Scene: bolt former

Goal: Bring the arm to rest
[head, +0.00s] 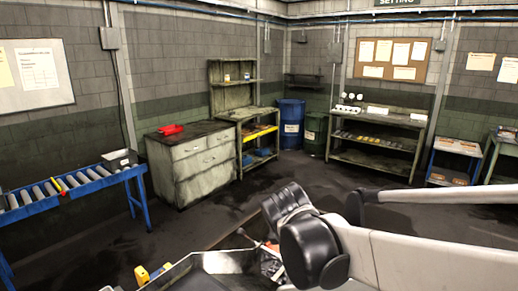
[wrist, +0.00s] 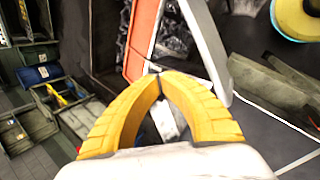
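My gripper (wrist: 160,77) fills the lower middle of the wrist view. Its two curved yellow fingers bow outward and their tips meet, so it looks shut. A pale grey patch shows through the gap between the fingers; I cannot tell that anything is gripped. My arm (head: 375,255) crosses the lower right of the head view, with white links and a dark joint, bent over the floor. In the head view I cannot make out the gripper for certain; small yellow parts show at the bottom edge.
A shelved bench (head: 247,115), blue barrel (head: 291,124) and parts table (head: 375,143) line the back. Open floor (head: 175,232) lies between. An orange-edged panel (wrist: 143,38) is close beyond the fingertips.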

